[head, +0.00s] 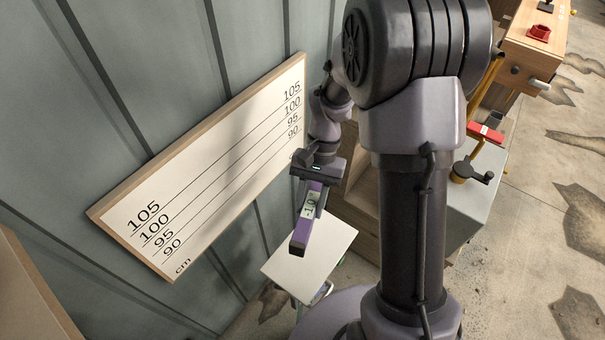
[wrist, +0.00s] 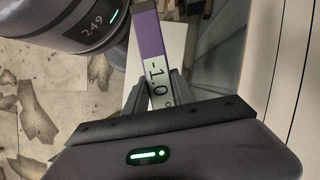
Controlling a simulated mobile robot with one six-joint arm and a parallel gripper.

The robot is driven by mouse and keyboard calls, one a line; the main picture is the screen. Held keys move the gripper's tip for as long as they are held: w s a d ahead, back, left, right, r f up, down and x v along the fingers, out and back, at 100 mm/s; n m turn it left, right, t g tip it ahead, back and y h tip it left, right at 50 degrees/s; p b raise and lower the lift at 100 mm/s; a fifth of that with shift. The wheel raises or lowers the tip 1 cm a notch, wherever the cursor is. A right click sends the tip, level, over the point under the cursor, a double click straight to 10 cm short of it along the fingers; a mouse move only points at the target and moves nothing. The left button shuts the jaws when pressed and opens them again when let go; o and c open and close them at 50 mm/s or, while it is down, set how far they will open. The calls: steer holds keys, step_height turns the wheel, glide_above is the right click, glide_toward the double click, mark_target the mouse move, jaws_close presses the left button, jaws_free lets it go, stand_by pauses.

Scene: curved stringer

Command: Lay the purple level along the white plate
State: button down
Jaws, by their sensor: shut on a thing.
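The purple level (head: 303,231) is a bar with a dark end and a pale display. My gripper (head: 312,203) is shut on it around the display and holds it in the air, its dark end toward the camera. In the wrist view the level (wrist: 151,35) runs up from between my fingers (wrist: 161,92), its display reading "-1.0" with a degree mark. A white plate (head: 325,250), flat and bare, lies below and right of the level in the head view. It shows partly behind the level in the wrist view (wrist: 173,48). The gap between them is hard to judge.
A white board (head: 215,165) with cm lines is on the grey panelled wall (head: 60,100), left of my gripper. A wooden bench (head: 535,55) with a red cup-like part (head: 539,32) and a grey-topped cabinet (head: 470,205) stand at right. Stained floor lies beyond.

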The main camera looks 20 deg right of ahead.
steer(key=s+m+t, duration=0.1)
steer(key=s+m, duration=0.3)
steer(key=b, duration=0.7)
glide_above(307, 255)
steer(key=w+d, duration=0.1)
steer(key=d, duration=0.1)
steer(key=shift+y, duration=0.4)
step_height(307, 255, down, 10)
steer(key=shift+a+f, duration=0.1)
steer(key=shift+a, duration=0.05)
steer(key=shift+f+b, duration=0.4)
steer(key=shift+b, duration=0.15)
steer(key=c, duration=1)
jaws_free()
steer(key=shift+o, duration=0.2)
